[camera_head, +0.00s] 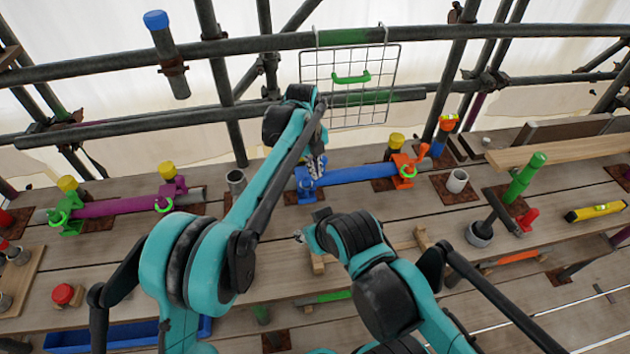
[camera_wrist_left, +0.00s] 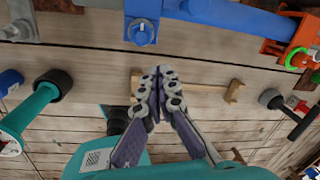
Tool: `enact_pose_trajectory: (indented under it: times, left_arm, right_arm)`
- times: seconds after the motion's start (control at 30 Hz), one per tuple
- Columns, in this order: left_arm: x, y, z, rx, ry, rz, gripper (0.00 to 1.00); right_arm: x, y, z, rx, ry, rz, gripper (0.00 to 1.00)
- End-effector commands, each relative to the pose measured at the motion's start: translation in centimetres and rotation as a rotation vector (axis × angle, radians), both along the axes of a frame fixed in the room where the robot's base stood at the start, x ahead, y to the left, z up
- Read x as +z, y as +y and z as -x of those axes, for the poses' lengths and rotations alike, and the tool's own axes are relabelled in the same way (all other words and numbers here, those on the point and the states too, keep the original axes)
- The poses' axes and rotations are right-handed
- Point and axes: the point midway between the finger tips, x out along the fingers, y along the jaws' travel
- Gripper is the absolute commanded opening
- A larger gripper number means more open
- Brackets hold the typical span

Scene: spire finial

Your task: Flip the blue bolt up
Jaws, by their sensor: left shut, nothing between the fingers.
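The blue bracket with the blue bolt (camera_wrist_left: 142,33) shows at the top of the left wrist view, at the left end of a blue tube (camera_head: 350,174). The bolt has a small pale mark on its round face. In the head view, the blue bracket (camera_head: 304,186) is partly covered by my left gripper (camera_head: 317,168). In the left wrist view, the left gripper (camera_wrist_left: 158,74) is shut and empty, its fingertips just below and right of the bolt; I cannot tell whether they touch. My right gripper (camera_head: 301,236) is small and lower in the head view; its fingers are unclear.
An orange clamp (camera_head: 405,164) holds the tube's right end. A purple tube (camera_head: 120,205) with green clamp lies left. A wire grid panel (camera_head: 352,92) hangs on the rails behind. A wooden piece (camera_wrist_left: 228,92) lies on the planks. Grey rails cross behind.

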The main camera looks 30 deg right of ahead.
Motion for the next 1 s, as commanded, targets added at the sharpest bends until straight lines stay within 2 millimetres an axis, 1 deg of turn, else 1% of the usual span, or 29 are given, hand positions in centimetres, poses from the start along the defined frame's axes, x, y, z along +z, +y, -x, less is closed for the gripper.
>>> enact_pose_trajectory:
  times: [0.03, 0.1, 0.27, 0.83, 0.87, 0.93, 0.97, 1.0]
  left_arm:
    - [1.0, 0.1, -0.3, 0.001, 0.0, 0.0, 0.0]
    - [1.9, 0.1, -0.7, 0.001, 0.001, 0.0, 0.0]
    - [3.1, 0.1, -1.1, 0.0, 0.002, 0.0, 0.0]
    - [3.3, 0.2, -1.1, 0.003, 0.001, 0.0, 0.0]
    - [3.4, 0.4, -1.2, 0.012, 0.001, 0.001, 0.0]
    - [3.8, 1.4, -1.4, 0.063, -0.003, 0.006, 0.0]
    - [4.1, 2.1, -1.5, 0.1, -0.004, 0.01, 0.0]
    - [4.5, 3.4, -1.7, 0.166, -0.007, 0.016, 0.0]
  right_arm:
    - [0.3, 0.0, 0.0, 0.0, 0.0, 0.0, 0.4]
    - [0.5, 0.0, 0.0, 0.0, 0.0, 0.0, 0.4]
    - [0.7, 0.0, 0.0, 0.0, 0.0, 0.0, 0.4]
    - [0.7, 0.0, 0.0, 0.0, 0.0, 0.0, 0.4]
    - [0.6, 0.0, 0.0, 0.0, 0.0, 0.0, 0.4]
    - [0.4, 0.0, 0.0, 0.0, 0.0, 0.0, 0.4]
    - [0.2, 0.0, 0.0, 0.0, 0.0, 0.0, 0.4]
    - [-0.1, 0.0, 0.0, 0.0, 0.0, 0.0, 0.4]
